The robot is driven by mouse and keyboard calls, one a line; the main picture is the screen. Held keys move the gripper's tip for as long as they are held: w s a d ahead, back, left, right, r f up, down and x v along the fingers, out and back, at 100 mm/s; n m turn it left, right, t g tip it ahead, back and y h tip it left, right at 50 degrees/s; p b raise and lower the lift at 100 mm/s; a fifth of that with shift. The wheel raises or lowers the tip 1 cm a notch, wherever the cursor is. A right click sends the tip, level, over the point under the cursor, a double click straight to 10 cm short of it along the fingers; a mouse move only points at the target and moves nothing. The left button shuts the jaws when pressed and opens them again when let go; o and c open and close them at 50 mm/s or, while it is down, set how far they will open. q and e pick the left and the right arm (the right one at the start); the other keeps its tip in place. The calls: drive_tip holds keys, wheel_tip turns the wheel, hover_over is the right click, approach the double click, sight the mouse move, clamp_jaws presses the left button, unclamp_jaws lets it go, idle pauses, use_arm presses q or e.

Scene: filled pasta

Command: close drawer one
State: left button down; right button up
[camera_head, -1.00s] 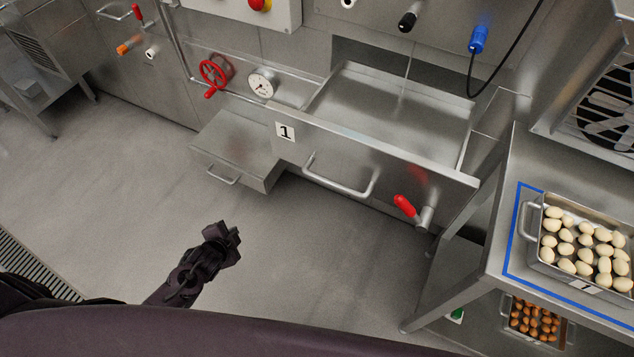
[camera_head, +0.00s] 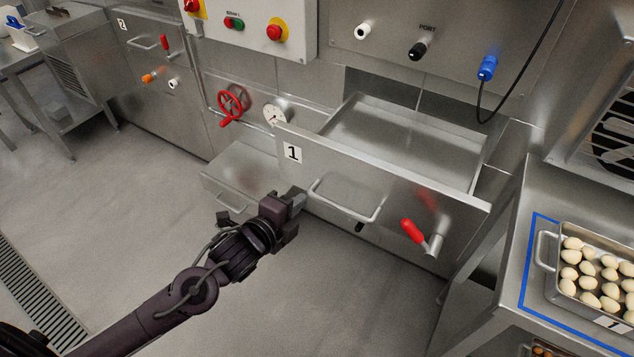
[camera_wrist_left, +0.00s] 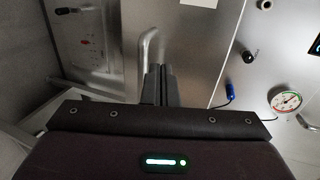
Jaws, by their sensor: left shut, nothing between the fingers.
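Drawer one (camera_head: 400,190) is pulled out from the steel cabinet. Its empty tray shows behind the front panel, which carries a "1" label (camera_head: 293,153) and a bar handle (camera_head: 345,204). My left gripper (camera_head: 299,199) is shut and empty, close to the front panel below the label, just left of the handle in the head view. In the left wrist view the closed fingers (camera_wrist_left: 158,84) point at the steel front (camera_wrist_left: 185,50), beside the handle (camera_wrist_left: 147,48). I cannot tell whether they touch it. My right gripper is not in view.
A red lever (camera_head: 413,231) sticks out at the front's right end. A lower steel box (camera_head: 235,180) juts out at left, near a red valve wheel (camera_head: 232,102) and gauge (camera_head: 276,113). A steel table (camera_head: 510,290) with an egg tray (camera_head: 552,268) stands right. The floor at left is clear.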

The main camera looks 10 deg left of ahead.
sight(324, 177)
use_arm(q)
drive_tip(key=x, duration=0.5)
drive_tip(key=r+p+x, duration=0.1)
drive_tip(key=x, duration=0.2)
drive_tip(key=shift+w+d, duration=0.1)
drive_tip(key=shift+w, duration=0.2)
drive_tip(key=shift+w, duration=0.15)
